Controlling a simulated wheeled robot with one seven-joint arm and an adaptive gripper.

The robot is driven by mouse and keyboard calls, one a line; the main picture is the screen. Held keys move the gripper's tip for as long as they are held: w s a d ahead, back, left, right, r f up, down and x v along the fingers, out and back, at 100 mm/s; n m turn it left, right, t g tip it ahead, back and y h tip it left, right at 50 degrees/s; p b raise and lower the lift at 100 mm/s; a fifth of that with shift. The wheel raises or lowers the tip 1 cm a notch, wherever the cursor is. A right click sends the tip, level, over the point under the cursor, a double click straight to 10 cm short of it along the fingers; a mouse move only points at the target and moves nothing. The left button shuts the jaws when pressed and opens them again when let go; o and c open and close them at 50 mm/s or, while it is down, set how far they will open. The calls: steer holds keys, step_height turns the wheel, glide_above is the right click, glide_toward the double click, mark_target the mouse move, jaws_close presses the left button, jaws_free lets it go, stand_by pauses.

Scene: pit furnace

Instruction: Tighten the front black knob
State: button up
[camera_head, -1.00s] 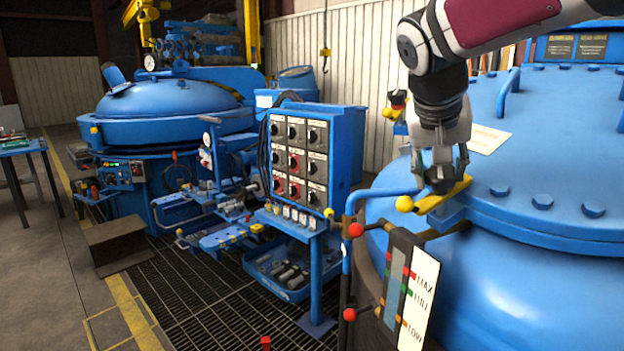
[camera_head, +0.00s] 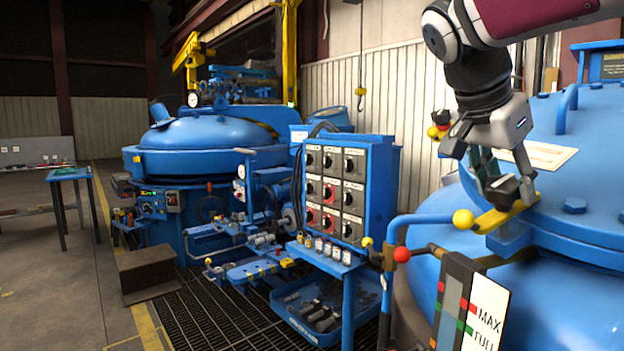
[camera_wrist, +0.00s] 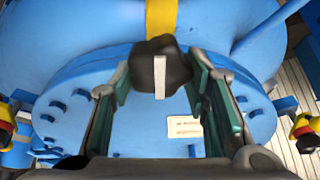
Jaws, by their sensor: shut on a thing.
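The black knob (camera_head: 497,190) sits on a yellow bar (camera_head: 492,220) at the rim of the large blue lid (camera_head: 555,150) on the right. In the wrist view the knob (camera_wrist: 172,62) is dark and lobed, with a white stripe across its face, and lies between my fingertips. My gripper (camera_head: 503,178) reaches down over it at a tilt and is shut on the knob, with fingers at its sides. The fingers partly hide the knob in the head view. The exact finger contact is hard to see.
A control panel (camera_head: 385,180) with several knobs stands left of the lid. A yellow ball (camera_head: 463,219) and a red ball (camera_head: 401,254) are close by my gripper. A level gauge (camera_head: 452,310) stands below. Another blue furnace (camera_head: 205,135) is at the back left.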

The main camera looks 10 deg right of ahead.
steer(key=shift+m, duration=0.4)
steer(key=o, duration=1.2)
steer(key=shift+c, duration=0.2)
steer(key=shift+r, duration=0.1)
steer(key=v, duration=1.2)
steer(key=s+a+f+n+y, duration=0.25)
steer(key=s+f+n, duration=0.35)
steer(key=f, duration=0.5)
steer(key=s+a+f+n+g+y, duration=0.1)
steer(key=s+a+f+n+y, duration=0.15)
steer(key=s+f+n, duration=0.5)
steer(key=s+a+f+n+y, duration=0.25)
steer(key=s+f, duration=0.55)
steer(key=f, duration=0.7)
step_height(320, 180, up, 15)
steer(key=t+p, duration=0.2)
steer(key=p, duration=1.1)
steer(key=shift+a+h, duration=0.25)
steer(key=shift+h, duration=0.1)
